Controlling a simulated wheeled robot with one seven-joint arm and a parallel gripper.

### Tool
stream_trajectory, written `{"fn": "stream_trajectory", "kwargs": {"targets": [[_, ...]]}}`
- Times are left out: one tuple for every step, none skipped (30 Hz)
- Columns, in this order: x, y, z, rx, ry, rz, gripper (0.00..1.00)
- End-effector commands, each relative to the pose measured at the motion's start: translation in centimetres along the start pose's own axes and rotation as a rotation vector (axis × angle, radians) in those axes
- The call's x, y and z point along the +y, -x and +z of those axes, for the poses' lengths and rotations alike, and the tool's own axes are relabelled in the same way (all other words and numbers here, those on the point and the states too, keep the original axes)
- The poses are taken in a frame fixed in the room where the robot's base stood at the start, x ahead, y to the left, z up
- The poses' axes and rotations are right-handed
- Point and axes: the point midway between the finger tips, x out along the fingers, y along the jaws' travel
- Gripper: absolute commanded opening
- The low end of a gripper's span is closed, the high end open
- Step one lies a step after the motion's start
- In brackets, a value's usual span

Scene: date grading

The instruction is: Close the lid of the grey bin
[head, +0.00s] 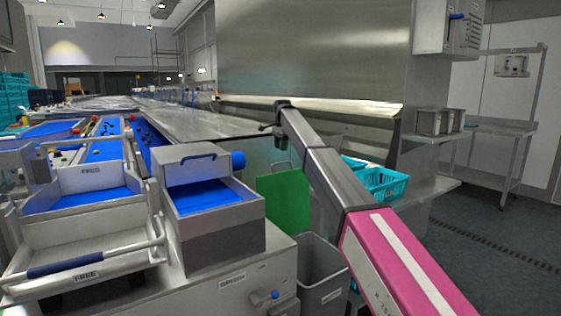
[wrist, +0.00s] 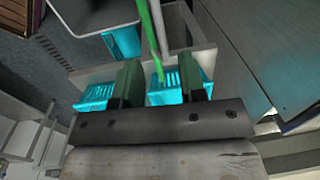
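The grey bin (head: 322,278) stands on the floor at the bottom middle of the head view, with its top open. A green panel (head: 285,203), seemingly its lid, stands upright behind the bin's rim. My arm covers part of this area. My gripper (head: 273,128) is at the end of my arm, above the green panel in the head view. In the wrist view, its two fingers (wrist: 162,75) are spread apart with no object clearly held. A thin green strip (wrist: 152,35), likely the panel seen edge-on, lies beyond the fingers. I cannot tell whether they touch.
Cyan crates (head: 385,183) lie on a low shelf right of my arm. A steel sorting machine with a blue-lined hopper (head: 208,200) stands left of the bin. A large steel housing (head: 320,50) rises behind. The floor at right (head: 480,225) is clear.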

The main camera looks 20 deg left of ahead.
Motion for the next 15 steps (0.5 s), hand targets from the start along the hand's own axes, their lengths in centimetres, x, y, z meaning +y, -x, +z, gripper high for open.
{"fn": "stream_trajectory", "kwargs": {"targets": [[0.1,-1.1,0.0,-0.001,0.0,0.002,0.38],[0.1,-1.6,0.0,-0.001,0.0,0.002,0.38],[0.1,-2.3,0.0,-0.001,0.0,0.002,0.38],[0.1,-2.9,0.0,0.0,0.001,0.001,0.38],[0.1,-3.4,0.0,0.0,0.001,0.001,0.38],[0.1,-4.2,0.0,-0.001,0.001,0.002,0.38],[0.1,-4.7,0.0,-0.001,0.001,0.002,0.38],[0.1,-5.1,0.0,-0.001,0.001,0.002,0.38],[0.1,-5.6,0.0,0.0,0.001,0.001,0.38],[0.1,-6.0,0.0,0.0,0.001,0.001,0.38],[0.1,-6.3,0.0,0.0,0.001,0.0,0.38],[0.1,-6.6,0.0,0.0,0.001,0.0,0.38],[0.0,-6.8,0.0,0.0,0.001,0.0,0.38],[0.0,-7.0,0.0,0.0,0.001,0.0,0.38],[0.0,-7.1,0.0,0.0,0.001,0.0,0.38]]}}
